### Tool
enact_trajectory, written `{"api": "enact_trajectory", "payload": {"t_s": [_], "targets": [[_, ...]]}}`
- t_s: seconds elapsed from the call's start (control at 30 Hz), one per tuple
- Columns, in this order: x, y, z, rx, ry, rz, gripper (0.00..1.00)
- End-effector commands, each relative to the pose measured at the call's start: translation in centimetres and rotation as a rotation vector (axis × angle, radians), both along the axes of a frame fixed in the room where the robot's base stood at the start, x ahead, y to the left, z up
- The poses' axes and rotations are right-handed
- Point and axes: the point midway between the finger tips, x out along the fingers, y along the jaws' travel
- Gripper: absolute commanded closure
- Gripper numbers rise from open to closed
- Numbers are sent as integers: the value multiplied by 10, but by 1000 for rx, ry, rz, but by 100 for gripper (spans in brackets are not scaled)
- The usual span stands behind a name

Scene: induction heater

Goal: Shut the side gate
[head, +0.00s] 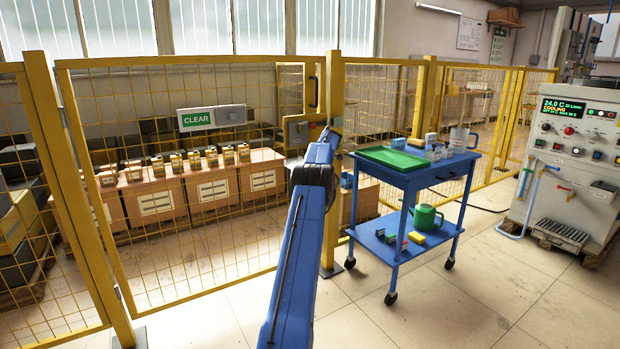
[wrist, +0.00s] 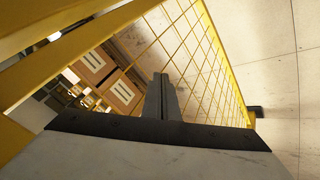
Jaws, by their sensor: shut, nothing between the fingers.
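The side gate is a yellow-framed mesh panel (head: 190,62) in the head view, with a green CLEAR sign (head: 197,120) seen at its middle. A dark upright handle (head: 313,92) is near its right edge, beside a yellow post (head: 336,85). I cannot tell whether a gap is left between gate and post. My arm reaches up to that edge and partly hides it; the gripper is small there. In the wrist view my gripper (wrist: 161,88) is shut and empty, with yellow mesh (wrist: 205,70) beyond it.
A blue trolley (head: 405,178) with a green tray and a watering can stands right of my arm. The heater cabinet (head: 575,150) is at far right. Cardboard boxes (head: 155,200) stand behind the mesh. Floor (head: 460,300) in front right is clear.

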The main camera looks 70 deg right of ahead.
Motion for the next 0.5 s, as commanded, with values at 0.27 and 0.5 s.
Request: {"api": "enact_trajectory", "payload": {"t_s": [0.27, 0.5], "targets": [[-26, -1, 31, 0, 2, -1, 100], [-46, -2, 57, 1, 2, 0, 100]]}}
